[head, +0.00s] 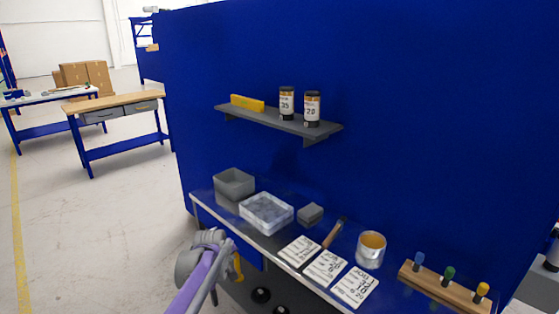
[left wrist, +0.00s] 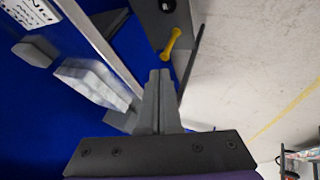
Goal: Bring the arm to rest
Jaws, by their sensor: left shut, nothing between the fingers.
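My left gripper (head: 226,246) is at the front left edge of the bench (head: 222,217), apart from everything on it. In the left wrist view its two fingers (left wrist: 159,76) are together with nothing between them. My right gripper is in neither view. A grey foam-like block (head: 310,213) lies on the bench, right of a clear box (head: 266,225) with grey contents. A grey open bin (head: 234,183) stands behind the box.
A brush (head: 334,233), several printed cards (head: 300,250), a can (head: 370,250) and a wooden rack (head: 436,288) stand along the bench. A yellow item (left wrist: 171,43) is near a dark lower surface. A shelf (head: 270,118) hangs on the blue wall. Open floor (head: 110,220) lies left.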

